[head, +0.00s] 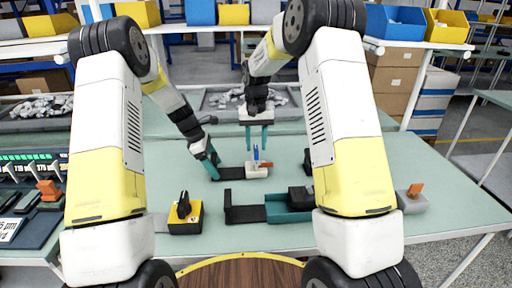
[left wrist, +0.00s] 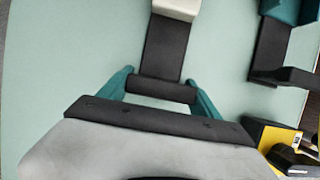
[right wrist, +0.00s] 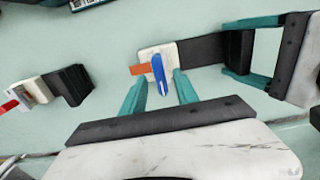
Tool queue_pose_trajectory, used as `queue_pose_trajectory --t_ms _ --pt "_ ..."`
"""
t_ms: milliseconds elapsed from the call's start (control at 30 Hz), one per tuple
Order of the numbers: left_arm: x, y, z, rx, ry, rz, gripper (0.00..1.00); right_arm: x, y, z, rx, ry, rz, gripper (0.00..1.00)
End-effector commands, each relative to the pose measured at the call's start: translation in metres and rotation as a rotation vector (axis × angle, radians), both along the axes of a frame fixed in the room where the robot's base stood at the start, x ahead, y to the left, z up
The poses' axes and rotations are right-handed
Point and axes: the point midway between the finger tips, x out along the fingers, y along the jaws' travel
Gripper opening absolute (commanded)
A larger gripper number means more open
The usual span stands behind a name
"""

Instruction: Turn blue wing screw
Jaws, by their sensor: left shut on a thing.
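The blue wing screw (head: 256,153) stands upright on a small white block (head: 257,171) with an orange tab, at the middle of the table. The screw also shows in the right wrist view (right wrist: 158,74). A dark bar (left wrist: 170,50) runs from the white block to my left gripper (left wrist: 162,92). My left gripper is shut on the raised black end of this bar, left of the white block in the head view. My right gripper (head: 257,132) is open above the block. In the right wrist view its fingers (right wrist: 160,92) lie apart on either side of the screw, not visibly touching it.
A yellow box with a black knob (head: 185,216) and a black-and-teal holder (head: 289,207) stand nearer the front. A grey block with an orange lever (head: 412,202) is at right. Breaker gear (head: 35,195) is at left. A tray of grey parts (head: 222,98) is behind.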

Motion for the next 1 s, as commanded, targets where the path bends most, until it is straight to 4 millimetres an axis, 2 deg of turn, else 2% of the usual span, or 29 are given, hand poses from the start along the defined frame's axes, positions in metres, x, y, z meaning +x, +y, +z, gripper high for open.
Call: queue_pose_trajectory --t_ms 300,500,667,1000 --pt "0.000 0.000 0.000 0.000 -0.001 0.000 0.08 0.001 0.001 0.068 0.001 -0.004 0.001 0.36" --pt "0.000 0.000 0.000 0.000 0.000 0.000 0.08 0.000 0.000 0.096 0.001 -0.002 0.001 0.36" --pt "0.000 0.000 0.000 0.000 0.000 0.000 0.08 0.000 0.000 0.104 0.001 -0.001 0.001 0.36" --pt "0.000 0.000 0.000 0.000 0.000 0.000 0.08 0.000 0.000 0.104 0.000 0.000 0.001 0.36"
